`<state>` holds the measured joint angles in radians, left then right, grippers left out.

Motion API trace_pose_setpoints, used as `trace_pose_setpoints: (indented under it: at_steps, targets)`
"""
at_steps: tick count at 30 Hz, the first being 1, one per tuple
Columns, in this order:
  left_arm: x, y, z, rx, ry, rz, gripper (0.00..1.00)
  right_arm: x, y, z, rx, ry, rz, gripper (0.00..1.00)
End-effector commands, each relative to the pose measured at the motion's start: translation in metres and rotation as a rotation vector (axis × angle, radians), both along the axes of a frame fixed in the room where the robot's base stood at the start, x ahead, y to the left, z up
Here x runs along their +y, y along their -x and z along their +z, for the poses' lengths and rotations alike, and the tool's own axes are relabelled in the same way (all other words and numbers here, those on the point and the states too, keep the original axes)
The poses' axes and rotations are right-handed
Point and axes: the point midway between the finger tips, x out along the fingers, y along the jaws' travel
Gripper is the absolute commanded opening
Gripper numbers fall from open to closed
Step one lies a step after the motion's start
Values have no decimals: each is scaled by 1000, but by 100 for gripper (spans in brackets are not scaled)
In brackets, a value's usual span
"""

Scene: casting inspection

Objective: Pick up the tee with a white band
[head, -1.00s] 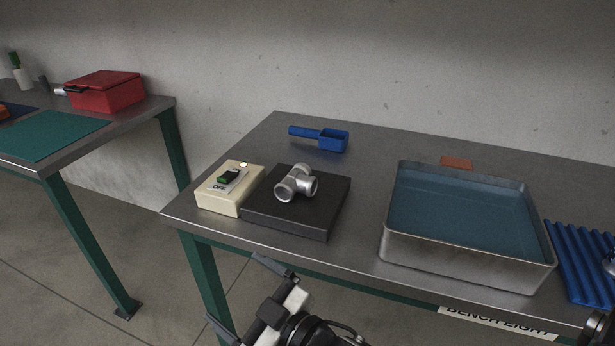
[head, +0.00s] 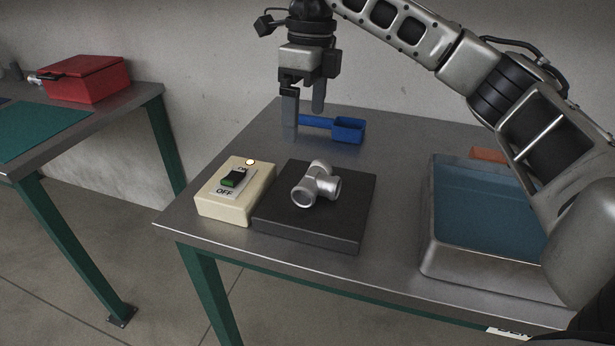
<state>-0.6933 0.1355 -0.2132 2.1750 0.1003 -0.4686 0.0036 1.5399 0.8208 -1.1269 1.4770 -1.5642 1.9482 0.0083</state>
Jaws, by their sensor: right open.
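A silver metal tee (head: 316,184) lies on a black square plate (head: 335,229) on the bench. I cannot make out a white band on it. My right gripper (head: 304,122) points down with its two fingers apart and nothing between them. It is above and behind the tee in the head view, in front of the blue scoop's handle. My left gripper is not in view.
A cream switch box (head: 222,207) with a lit lamp stands left of the plate. A blue scoop (head: 349,131) lies behind. A metal tray (head: 480,262) with a blue inside stands right, partly behind my right arm. A red box (head: 88,82) sits on another bench.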

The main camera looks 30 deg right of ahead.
Motion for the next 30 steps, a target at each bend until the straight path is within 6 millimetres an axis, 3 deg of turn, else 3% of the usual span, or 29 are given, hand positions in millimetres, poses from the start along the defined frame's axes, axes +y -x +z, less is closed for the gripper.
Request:
trace_pose_setpoints:
  at_steps: [2, 5, 12, 18, 26, 30]
  targets:
    - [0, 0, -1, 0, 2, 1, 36, -16, 1, 10, -6, 54, -31, 100]
    - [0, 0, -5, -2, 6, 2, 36, -24, 2, 4, -3, 80, -45, 100]
    - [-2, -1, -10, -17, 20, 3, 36, -24, 3, -47, -1, 79, -44, 100]
    - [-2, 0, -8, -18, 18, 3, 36, -24, 3, -79, -4, 80, -44, 100]
    - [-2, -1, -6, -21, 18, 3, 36, -24, 3, -98, -5, 77, -43, 100]
    - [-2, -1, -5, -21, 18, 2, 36, -25, 3, -119, -3, 79, -43, 100]
